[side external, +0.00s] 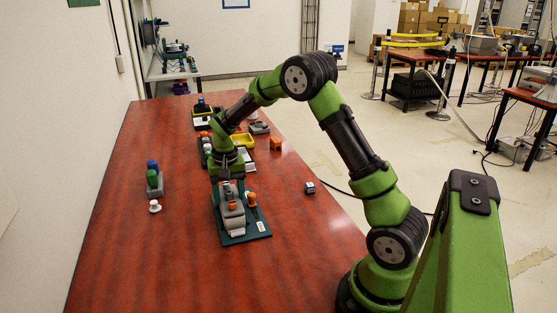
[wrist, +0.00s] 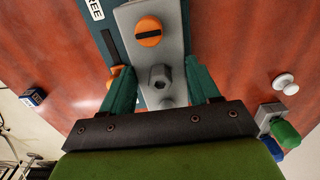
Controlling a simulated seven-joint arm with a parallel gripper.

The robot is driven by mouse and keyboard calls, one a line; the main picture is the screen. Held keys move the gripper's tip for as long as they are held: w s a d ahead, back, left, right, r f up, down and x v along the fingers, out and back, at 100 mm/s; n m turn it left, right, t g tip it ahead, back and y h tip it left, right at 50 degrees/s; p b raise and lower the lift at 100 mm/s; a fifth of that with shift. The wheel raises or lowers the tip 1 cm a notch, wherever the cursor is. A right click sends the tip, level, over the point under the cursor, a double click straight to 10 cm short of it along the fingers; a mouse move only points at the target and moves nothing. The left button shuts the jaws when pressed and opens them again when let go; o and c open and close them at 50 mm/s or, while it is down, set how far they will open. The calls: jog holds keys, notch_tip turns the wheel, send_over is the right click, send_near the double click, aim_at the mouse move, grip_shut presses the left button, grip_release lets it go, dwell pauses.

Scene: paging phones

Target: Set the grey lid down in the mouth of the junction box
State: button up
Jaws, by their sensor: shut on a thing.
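My gripper (side external: 229,178) points down over a dark teal board (side external: 258,234) on the red table. In the wrist view its two teal fingers (wrist: 158,68) stand either side of a long grey piece, which I take for the grey lid (wrist: 157,52). It bears an orange slotted disc (wrist: 149,31) and a grey hexagonal knob. The fingers are shut on this grey piece. In the side external view, stepped grey shapes (side external: 234,214) show below the fingers. I cannot tell lid from junction box there, and the box's mouth is hidden.
An orange knob (side external: 250,199) stands on the board, right of the grey shapes. A small dark cube (side external: 310,187) lies to the right. A grey block with green and blue pegs (side external: 154,180) and a white knob (side external: 155,206) are left. Yellow trays and other parts stand behind.

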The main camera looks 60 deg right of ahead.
jog(key=shift+f, duration=0.2)
dwell(0.4)
jog(key=o, duration=1.4)
jog(key=shift+c, duration=0.2)
jog(key=shift+r, duration=3.15)
